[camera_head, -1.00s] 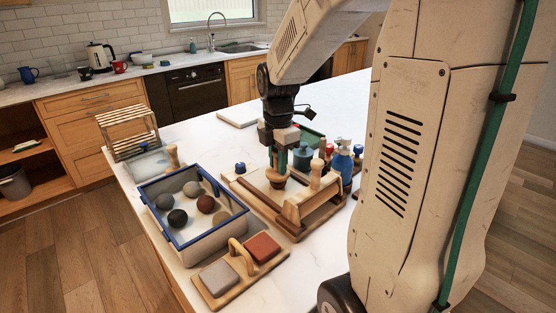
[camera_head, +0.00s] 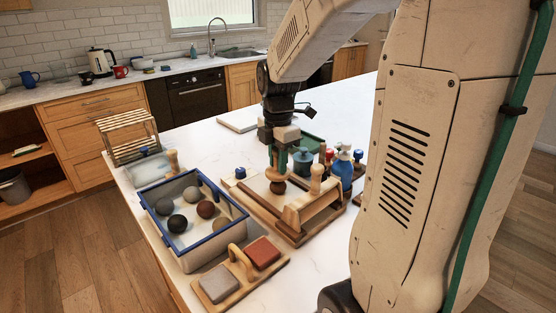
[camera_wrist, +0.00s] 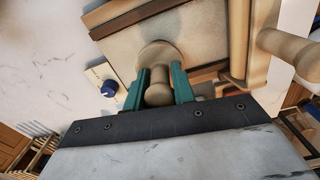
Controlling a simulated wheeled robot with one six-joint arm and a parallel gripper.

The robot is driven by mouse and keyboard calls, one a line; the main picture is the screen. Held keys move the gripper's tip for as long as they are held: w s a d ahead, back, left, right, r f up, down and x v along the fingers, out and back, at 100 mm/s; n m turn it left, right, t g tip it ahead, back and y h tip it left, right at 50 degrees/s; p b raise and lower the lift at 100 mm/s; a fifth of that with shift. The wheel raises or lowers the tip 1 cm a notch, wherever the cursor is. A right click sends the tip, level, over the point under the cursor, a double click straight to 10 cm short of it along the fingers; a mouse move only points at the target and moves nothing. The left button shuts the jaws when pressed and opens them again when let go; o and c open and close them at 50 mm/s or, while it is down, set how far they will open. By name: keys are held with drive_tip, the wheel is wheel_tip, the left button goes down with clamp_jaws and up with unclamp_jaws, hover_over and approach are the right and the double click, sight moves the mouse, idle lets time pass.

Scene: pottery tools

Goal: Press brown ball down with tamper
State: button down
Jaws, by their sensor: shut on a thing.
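My gripper (camera_head: 279,156) is shut on the wooden tamper (camera_wrist: 158,93), which also shows in the head view (camera_head: 277,172). The teal fingers clasp its knobbed handle, and its round disc points away from the wrist. The tamper is upright over the pale board (camera_head: 256,189). A dark brown rounded shape (camera_head: 278,187), seemingly the brown ball, shows right below the tamper; I cannot tell whether they touch. In the wrist view the disc hides whatever is under it.
A blue-rimmed tray (camera_head: 216,257) with several balls stands left of the board. A wooden stand with a roller (camera_head: 315,196) is close on the right. Bottles (camera_head: 342,166) stand behind it. A two-block wooden holder (camera_head: 241,277) lies in front.

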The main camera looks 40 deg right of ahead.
drive_tip(key=shift+f, duration=0.9)
idle(0.4)
drive_tip(key=shift+r, duration=0.85)
drive_tip(key=shift+f, duration=1.05)
drive_tip(key=shift+r, duration=0.95)
drive_tip(key=shift+f, duration=1.05)
idle(0.4)
drive_tip(key=shift+r, duration=0.95)
drive_tip(key=shift+r, duration=2.5)
